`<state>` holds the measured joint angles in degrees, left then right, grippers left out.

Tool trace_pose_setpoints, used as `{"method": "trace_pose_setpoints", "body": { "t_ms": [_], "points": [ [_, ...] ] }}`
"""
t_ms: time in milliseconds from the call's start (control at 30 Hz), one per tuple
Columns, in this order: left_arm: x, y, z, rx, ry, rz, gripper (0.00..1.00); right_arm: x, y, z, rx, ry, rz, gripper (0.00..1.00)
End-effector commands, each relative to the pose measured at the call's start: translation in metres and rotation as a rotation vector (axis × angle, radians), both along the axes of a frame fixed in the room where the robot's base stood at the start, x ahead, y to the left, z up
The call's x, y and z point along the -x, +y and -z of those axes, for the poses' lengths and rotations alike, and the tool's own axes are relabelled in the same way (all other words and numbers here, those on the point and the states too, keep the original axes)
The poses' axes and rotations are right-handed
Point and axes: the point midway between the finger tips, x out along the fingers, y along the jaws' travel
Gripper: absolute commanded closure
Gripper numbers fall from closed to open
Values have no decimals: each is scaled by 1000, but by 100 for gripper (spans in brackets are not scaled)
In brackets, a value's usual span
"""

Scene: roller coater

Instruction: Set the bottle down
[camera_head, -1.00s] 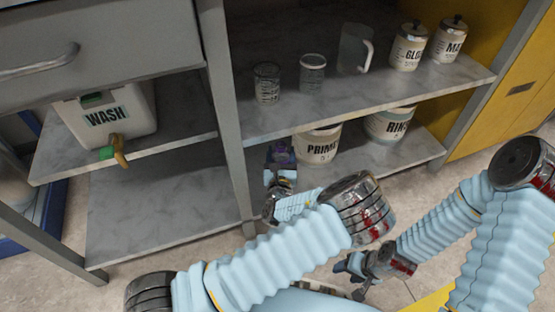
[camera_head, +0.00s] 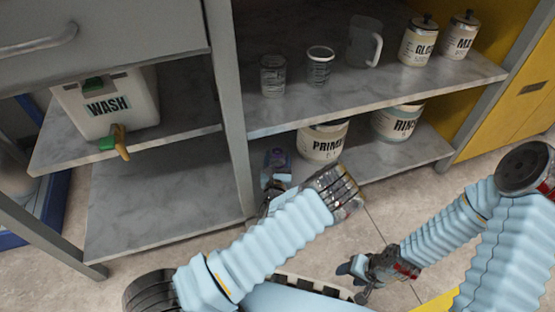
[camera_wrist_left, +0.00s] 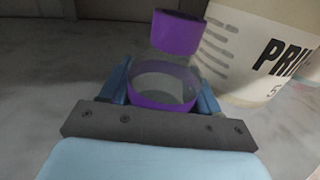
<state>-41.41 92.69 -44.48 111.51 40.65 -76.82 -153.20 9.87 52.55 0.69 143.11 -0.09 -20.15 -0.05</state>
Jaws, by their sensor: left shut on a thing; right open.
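The bottle (camera_wrist_left: 165,80) is clear with a purple cap and a purple band. My left gripper (camera_wrist_left: 163,92) is shut on it, one blue finger on each side. In the head view the bottle (camera_head: 278,157) is small and partly hidden, at the lower shelf (camera_head: 385,160) just left of the PRIMER tub. My left gripper (camera_head: 275,180) is largely hidden behind my own arm there. I cannot tell whether the bottle's base touches the shelf. My right gripper (camera_head: 352,275) is open and empty, low above the floor.
The PRIMER tub (camera_head: 323,142) stands close beside the bottle; it also shows in the wrist view (camera_wrist_left: 255,50). The RINSE tub (camera_head: 397,122) is farther right. The upper shelf (camera_head: 400,95) overhangs, and a grey post (camera_head: 226,100) stands to the left.

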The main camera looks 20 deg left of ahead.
Motion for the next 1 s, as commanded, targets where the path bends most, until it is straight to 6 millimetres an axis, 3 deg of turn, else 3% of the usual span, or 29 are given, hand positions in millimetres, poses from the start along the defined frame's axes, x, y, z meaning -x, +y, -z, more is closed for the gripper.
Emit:
{"method": "trace_pose_setpoints", "body": {
  "t_ms": [33, 67, 200, 567, 1000],
  "points": [
    [0, 0, 3, 0, 0, 0, 79, 0, 0, 4, 0, 0, 0, 46],
    [0, 0, 2, 0, 0, 0, 36, 0, 0, 3, 0, -1, 0, 46],
    [0, 0, 2, 0, 1, 0, 14, 0, 0, 2, 0, -1, 0, 46],
    [0, 0, -5, 0, 0, -1, 13, 0, 0, -5, 0, 0, 0, 46],
    [69, -15, -2, -1, 1, 1, 13, 1, 0, -11, 0, 2, -2, 46]
  ]
}}
